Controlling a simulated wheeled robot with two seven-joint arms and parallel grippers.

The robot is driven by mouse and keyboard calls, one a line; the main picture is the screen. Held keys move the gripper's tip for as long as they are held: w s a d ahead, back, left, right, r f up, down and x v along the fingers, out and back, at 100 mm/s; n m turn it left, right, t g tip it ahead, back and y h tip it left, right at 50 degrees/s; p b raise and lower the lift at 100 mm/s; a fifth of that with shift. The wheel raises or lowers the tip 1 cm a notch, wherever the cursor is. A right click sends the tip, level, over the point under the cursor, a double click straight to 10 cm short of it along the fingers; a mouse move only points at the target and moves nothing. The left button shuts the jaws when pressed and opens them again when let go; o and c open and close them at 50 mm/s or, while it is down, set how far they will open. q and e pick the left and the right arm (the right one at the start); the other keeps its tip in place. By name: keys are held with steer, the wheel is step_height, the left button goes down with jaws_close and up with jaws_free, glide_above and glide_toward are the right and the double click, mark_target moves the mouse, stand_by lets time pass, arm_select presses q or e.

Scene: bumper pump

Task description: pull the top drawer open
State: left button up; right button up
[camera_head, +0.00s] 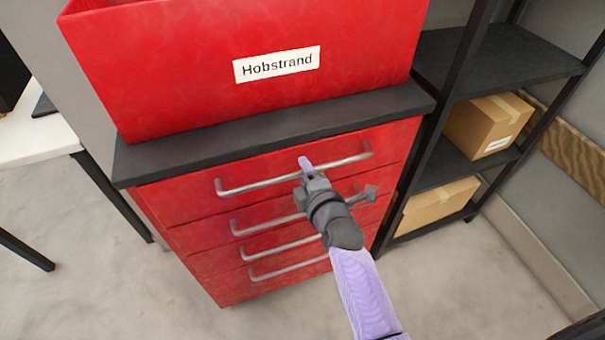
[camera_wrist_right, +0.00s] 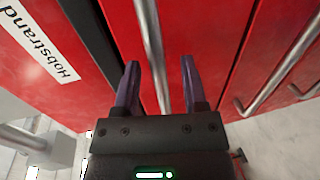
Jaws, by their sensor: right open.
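The top drawer (camera_head: 180,193) is the uppermost red front of a cabinet, just under its dark worktop, and looks closed. Its long silver bar handle (camera_head: 250,185) runs across it. My right gripper (camera_head: 305,164) is at the middle of this handle. In the right wrist view the gripper (camera_wrist_right: 159,82) is open, with one purple finger on each side of the handle bar (camera_wrist_right: 152,45). The bar runs between the fingers; I cannot tell whether either touches it. My left gripper is not in view.
A red bin (camera_head: 240,65) labelled Hobstrand stands on the dark worktop (camera_head: 270,128). More drawers with similar handles (camera_head: 280,245) lie below. A black shelf with cardboard boxes (camera_head: 488,125) stands right of the cabinet. A white table (camera_head: 35,140) is at left. The floor in front looks clear.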

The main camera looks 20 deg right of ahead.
steer(key=shift+w+f, duration=0.1)
steer(key=shift+w, duration=0.45)
jaws_close()
stand_by(1.0)
